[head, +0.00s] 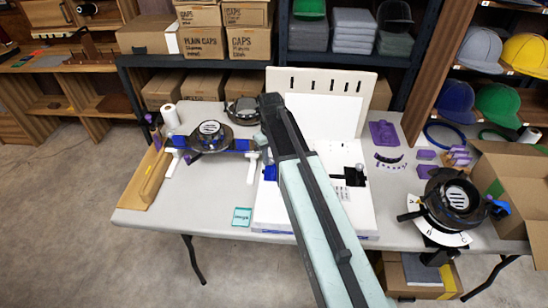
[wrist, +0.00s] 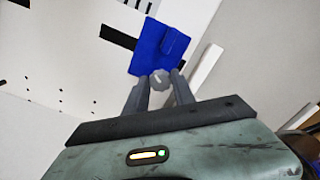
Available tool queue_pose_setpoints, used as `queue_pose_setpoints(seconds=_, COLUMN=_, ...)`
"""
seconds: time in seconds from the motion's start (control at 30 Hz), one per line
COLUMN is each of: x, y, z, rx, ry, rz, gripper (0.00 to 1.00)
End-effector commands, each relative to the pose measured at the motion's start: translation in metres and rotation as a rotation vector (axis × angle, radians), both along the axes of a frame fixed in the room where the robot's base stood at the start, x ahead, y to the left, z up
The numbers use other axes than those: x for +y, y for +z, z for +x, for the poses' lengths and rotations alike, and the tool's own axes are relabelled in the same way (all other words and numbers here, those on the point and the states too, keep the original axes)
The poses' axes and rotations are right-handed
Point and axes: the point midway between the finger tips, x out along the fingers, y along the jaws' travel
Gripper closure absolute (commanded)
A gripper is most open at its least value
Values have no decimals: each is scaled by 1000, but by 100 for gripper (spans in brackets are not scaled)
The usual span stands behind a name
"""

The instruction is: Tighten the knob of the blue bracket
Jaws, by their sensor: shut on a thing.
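The blue bracket (wrist: 158,46) sits on the white panel in the upper middle of the wrist view. A small part of the blue bracket (head: 270,172) shows in the head view beside my arm. The grey knob (wrist: 160,77) is at the bracket's near edge and has a light mark on its face. My gripper (wrist: 160,84) has its two dark fingers on either side of the knob, shut on it. In the head view my arm hides the knob and most of the gripper.
The grey table (head: 220,198) holds a white board (head: 322,85), a dark round device on blue supports (head: 210,135) at left and another round device (head: 452,200) at right. Purple parts (head: 384,133) lie right of the board. A cardboard box (head: 505,180) stands at the right edge.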

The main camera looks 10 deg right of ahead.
Motion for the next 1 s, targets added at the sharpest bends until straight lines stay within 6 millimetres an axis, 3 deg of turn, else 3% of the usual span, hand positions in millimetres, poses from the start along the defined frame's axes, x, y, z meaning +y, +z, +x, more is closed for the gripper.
queue_pose_setpoints(seconds=0.6, x=1, y=-1, z=-3, rx=10, ry=-576, rz=0, gripper=100)
queue_pose_setpoints(seconds=1.0, x=0, y=0, z=-3, rx=9, ry=-842, rz=-1, gripper=100)
